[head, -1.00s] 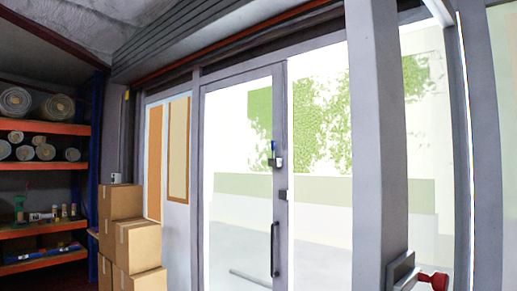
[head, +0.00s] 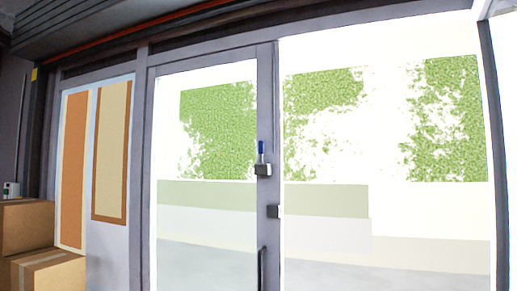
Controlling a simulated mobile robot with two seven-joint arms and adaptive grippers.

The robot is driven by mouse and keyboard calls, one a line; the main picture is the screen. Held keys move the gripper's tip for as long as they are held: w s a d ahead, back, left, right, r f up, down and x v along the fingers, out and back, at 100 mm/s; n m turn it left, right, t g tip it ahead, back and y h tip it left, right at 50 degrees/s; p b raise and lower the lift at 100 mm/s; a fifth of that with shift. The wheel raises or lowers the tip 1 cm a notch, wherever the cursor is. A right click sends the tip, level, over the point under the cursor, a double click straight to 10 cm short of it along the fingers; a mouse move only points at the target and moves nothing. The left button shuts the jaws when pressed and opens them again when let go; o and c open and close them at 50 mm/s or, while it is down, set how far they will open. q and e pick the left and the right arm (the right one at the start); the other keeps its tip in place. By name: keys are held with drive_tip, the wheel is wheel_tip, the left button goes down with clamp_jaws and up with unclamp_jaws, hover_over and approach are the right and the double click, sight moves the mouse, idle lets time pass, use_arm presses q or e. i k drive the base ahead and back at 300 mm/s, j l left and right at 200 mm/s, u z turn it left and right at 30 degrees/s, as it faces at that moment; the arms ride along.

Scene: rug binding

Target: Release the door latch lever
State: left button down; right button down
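The glass door (head: 207,200) in a grey frame stands in front of me and looks shut. A latch with a metal body (head: 263,170) sits on the door's right stile. Its blue-gripped lever (head: 261,148) points upward. A small metal block (head: 273,211) is lower down on the same frame. A dark vertical pull handle (head: 262,268) is below, cut off by the bottom edge. Neither of my grippers is in view.
Cardboard boxes (head: 40,270) are stacked at the lower left, with a small item (head: 10,189) on top. Two framed panels (head: 110,155) stand left of the door. A wide glass pane (head: 400,230) is to its right. The floor on my side is out of view.

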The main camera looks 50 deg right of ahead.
sight(261, 143)
drive_tip(key=i+z, duration=0.15)
drive_tip(key=z, duration=0.25)
drive_tip(key=i+j+z, duration=0.1)
drive_tip(key=z, duration=0.3)
drive_tip(key=i+j+z, duration=0.1)
drive_tip(key=z, duration=0.3)
drive_tip(key=i+z, duration=0.1)
drive_tip(key=z, duration=0.65)
